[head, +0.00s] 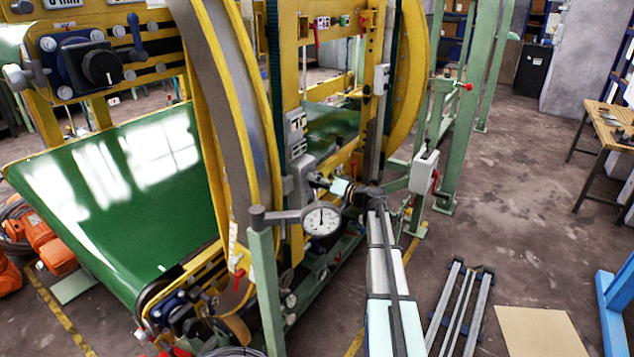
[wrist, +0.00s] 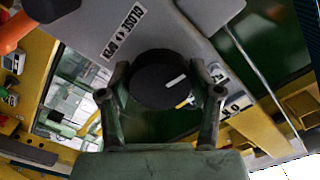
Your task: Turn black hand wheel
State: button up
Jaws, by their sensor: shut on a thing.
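The black hand wheel (wrist: 160,84) is a round dark knob with a white line on its face. In the wrist view it sits on a grey plate (wrist: 118,38) marked OPEN and CLOSE. My gripper (wrist: 160,75) has one finger on each side of the wheel and is shut on it. In the head view my gripper (head: 322,180) reaches to the grey housing (head: 300,172) on the yellow machine frame. The wheel itself is not clearly visible there.
A dial gauge (head: 322,220) on a green post stands just in front of my gripper. Another black knob (head: 102,67) sits on a panel at the upper left. A green conveyor belt (head: 120,190) runs on the left. Open floor lies to the right.

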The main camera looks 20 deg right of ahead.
jog(key=shift+m+b, duration=0.3)
jog(key=shift+b, duration=0.05)
jog(key=shift+f+m+b, duration=0.1)
jog(key=shift+m+b, duration=0.4)
jog(key=m+b, duration=0.2)
jog(key=m, duration=0.4)
jog(key=shift+r+m, duration=0.25)
jog(key=shift+m, duration=0.15)
jog(key=shift+w+r+m, duration=0.1)
jog(key=shift+m, duration=1.3)
jog(key=o, duration=1.1)
jog(key=shift+a, duration=0.1)
jog(key=shift+o, duration=0.2)
